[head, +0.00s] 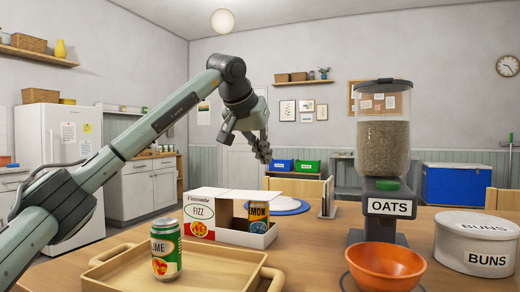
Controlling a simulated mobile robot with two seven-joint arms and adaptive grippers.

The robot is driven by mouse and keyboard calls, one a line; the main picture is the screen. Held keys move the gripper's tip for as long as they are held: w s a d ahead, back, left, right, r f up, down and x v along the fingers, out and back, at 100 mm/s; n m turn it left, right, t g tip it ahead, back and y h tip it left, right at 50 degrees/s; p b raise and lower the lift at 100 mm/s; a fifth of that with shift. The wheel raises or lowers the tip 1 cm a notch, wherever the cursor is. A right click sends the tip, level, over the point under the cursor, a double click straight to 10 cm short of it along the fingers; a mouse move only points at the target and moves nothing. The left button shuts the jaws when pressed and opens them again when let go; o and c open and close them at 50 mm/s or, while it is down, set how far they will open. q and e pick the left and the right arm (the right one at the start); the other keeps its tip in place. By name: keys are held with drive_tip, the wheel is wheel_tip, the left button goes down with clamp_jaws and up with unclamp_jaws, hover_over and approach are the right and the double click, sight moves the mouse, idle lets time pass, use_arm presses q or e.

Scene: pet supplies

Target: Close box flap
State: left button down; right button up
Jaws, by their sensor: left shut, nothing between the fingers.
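A white box (230,235) stands on the wooden table, with a FIZZ label on the left of its front. Its right part is open and shows a dark inside. A can with a yellow and dark label (258,217) stands in that opening. I cannot clearly tell which panel is the flap. My right gripper is not in view.
An oats dispenser (384,150) stands right of the box, with an orange bowl (386,268) before it. A white BUNS tin (474,242) is at the far right. A blue-and-white plate (285,205) lies behind the box.

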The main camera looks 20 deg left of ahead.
sight(276, 195)
use_arm(q)
drive_tip(key=x, duration=0.6)
wheel_tip(276, 195, down, 3)
drive_tip(key=shift+w+f, duration=0.1)
drive_tip(key=shift+f, duration=0.15)
drive_tip(key=shift+d+f, duration=0.1)
drive_tip(key=shift+f, duration=0.2)
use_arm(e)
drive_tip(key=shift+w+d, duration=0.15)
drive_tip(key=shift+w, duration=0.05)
